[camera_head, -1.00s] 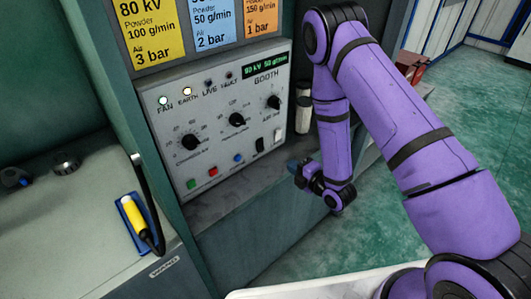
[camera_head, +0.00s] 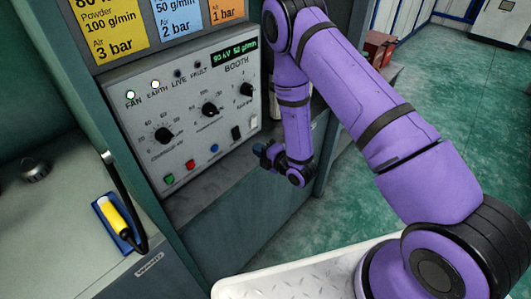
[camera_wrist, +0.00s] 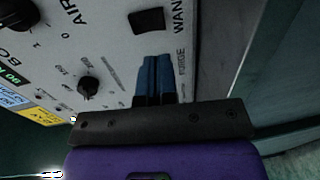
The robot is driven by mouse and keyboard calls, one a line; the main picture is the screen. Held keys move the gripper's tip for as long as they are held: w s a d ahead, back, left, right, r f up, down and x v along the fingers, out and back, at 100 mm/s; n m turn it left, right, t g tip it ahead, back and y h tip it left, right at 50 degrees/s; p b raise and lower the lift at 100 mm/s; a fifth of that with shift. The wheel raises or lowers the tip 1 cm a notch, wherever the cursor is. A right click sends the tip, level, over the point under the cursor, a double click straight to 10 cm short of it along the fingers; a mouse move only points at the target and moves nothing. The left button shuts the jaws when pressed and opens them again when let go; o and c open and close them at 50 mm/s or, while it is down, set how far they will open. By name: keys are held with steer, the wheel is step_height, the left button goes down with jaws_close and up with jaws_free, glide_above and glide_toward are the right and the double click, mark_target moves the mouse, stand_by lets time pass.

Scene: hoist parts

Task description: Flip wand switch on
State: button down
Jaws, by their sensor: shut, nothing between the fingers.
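The wand switch (camera_wrist: 147,20) is a black rocker beside the printed word WAND at the top of the wrist view. In the head view it is the dark rocker (camera_head: 237,133) at the panel's lower right. I cannot tell which way it is tipped. My gripper (camera_wrist: 154,60) has its blue fingers shut together and empty, by the word PURGE, apart from the wand switch. In the head view my gripper (camera_head: 262,150) is just below and right of the switches. The fingers hide the panel behind them, and contact is unclear.
The control panel (camera_head: 200,130) has knobs and coloured buttons. Its FAN lamp (camera_head: 130,95) and EARTH lamp (camera_head: 155,84) glow; LIVE and FAULT are dark. A yellow-handled wand (camera_head: 118,215) lies in a blue holder on the left bench. Green floor is open at the right.

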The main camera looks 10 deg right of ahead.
mark_target(238, 138)
steer(key=x, duration=0.8)
steer(key=shift+w+a, duration=0.15)
steer(key=shift+w+a+f, duration=0.1)
steer(key=shift+w+a, duration=0.05)
stand_by(0.3)
